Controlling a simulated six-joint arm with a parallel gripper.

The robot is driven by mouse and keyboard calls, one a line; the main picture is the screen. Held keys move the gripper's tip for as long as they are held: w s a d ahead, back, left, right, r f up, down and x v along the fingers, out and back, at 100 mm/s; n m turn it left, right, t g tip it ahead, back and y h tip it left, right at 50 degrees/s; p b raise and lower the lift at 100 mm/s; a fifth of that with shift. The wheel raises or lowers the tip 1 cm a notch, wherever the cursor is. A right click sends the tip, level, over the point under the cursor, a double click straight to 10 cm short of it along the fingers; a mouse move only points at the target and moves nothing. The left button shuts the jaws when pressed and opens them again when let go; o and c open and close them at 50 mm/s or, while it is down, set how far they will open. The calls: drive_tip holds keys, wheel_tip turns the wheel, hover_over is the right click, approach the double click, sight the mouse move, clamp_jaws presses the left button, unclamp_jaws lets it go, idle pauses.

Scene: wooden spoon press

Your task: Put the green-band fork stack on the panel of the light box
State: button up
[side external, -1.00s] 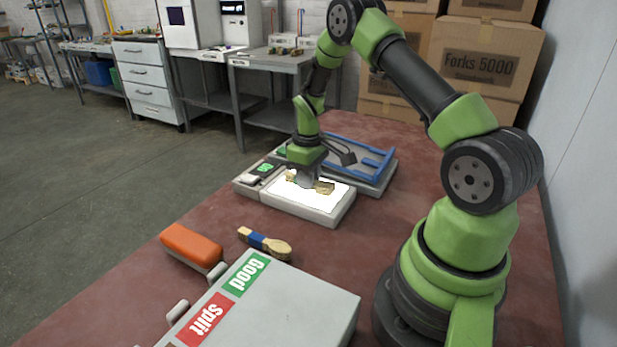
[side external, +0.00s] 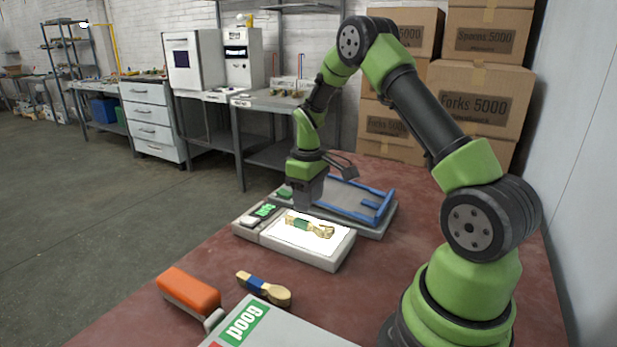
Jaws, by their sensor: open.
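The green-band fork stack (side external: 312,227) lies flat on the bright white panel (side external: 288,238) of the light box (side external: 328,263). Its green band (side external: 300,224) shows toward the left end of the stack. My gripper (side external: 306,206) is above the panel's far edge, just above and behind the stack in the picture. It looks apart from the stack and is empty. The fingertips are small and dark here, and the gap between them is hard to make out.
A blue-banded spoon stack (side external: 264,287) lies on the red table beside an orange-topped block (side external: 188,290). A blue frame on a grey base (side external: 386,208) stands behind the light box. Bare table lies right of the light box.

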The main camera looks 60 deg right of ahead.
sight(308, 222)
drive_tip(key=s+a+r+m+t, duration=0.1)
drive_tip(key=s+a+r+t, duration=0.1)
drive_tip(key=a+r, duration=0.5)
drive_tip(key=s+a+r+m+t, duration=0.1)
drive_tip(key=s+a+r, duration=0.15)
drive_tip(key=r, duration=0.75)
drive_tip(key=s+a+r+m+t+y, duration=0.2)
drive_tip(key=s+a+r+t, duration=0.2)
drive_tip(key=s+a, duration=0.6)
drive_tip(key=shift+s+a, duration=0.4)
drive_tip(key=shift+s, duration=0.7)
